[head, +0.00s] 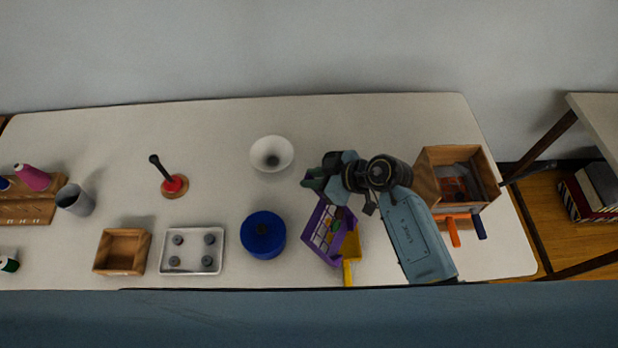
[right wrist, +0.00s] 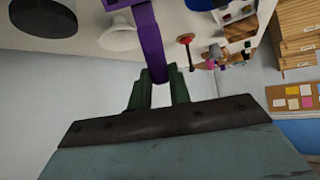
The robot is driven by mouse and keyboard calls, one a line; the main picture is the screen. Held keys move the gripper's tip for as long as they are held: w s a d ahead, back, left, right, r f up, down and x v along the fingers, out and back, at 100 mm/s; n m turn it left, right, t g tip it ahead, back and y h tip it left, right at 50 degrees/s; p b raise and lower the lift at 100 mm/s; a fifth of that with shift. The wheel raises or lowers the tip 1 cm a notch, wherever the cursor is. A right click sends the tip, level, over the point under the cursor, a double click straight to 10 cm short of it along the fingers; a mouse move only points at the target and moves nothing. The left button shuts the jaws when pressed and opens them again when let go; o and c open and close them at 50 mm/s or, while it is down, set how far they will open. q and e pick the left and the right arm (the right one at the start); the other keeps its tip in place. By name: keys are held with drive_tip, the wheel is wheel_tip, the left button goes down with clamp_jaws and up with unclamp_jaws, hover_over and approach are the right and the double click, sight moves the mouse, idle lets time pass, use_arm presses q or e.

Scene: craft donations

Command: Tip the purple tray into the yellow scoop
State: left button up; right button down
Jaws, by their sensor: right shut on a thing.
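The purple tray (head: 312,220) is in the head view, right of centre, and looks tilted. It holds small pieces, some green and orange, in a pale divided inside. My right gripper (head: 314,182) is shut on the tray's far end; in the right wrist view the purple edge (right wrist: 150,42) runs between the two green fingers (right wrist: 158,95). The yellow scoop (head: 350,246) lies at the tray's right side, partly hidden by it, with its handle toward the front edge. I cannot tell whether tray and scoop touch. My left gripper is not in view.
A blue pot (head: 263,236) stands left of the tray, a white bowl (head: 271,154) behind it. A metal tray (head: 191,262) and wooden box (head: 122,250) lie further left. A wooden crate (head: 429,178) with tools stands right of my arm.

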drive_tip(key=shift+s+d+r+t+y+b, duration=0.2)
drive_tip(key=shift+s+d+r+y+b, duration=0.1)
drive_tip(key=shift+d+b, duration=0.35)
drive_tip(key=shift+s+d+r+t+y+b, duration=0.25)
drive_tip(key=shift+d+b, duration=0.2)
drive_tip(key=shift+b, duration=0.35)
drive_tip(key=s+d+t+y+b, duration=0.1)
drive_tip(key=s+d+y+b, duration=0.2)
drive_tip(key=d+b, duration=0.2)
drive_tip(key=s+d+r+t+y+b, duration=0.1)
drive_tip(key=s+d+t+y+b, duration=0.1)
drive_tip(key=d, duration=0.6)
drive_tip(key=shift+s+d+y+b, duration=0.15)
drive_tip(key=shift+s+y+b, duration=0.8)
drive_tip(key=shift+b, duration=0.4)
drive_tip(key=shift+w+t, duration=0.1)
drive_tip(key=shift+t, duration=0.15)
idle(0.8)
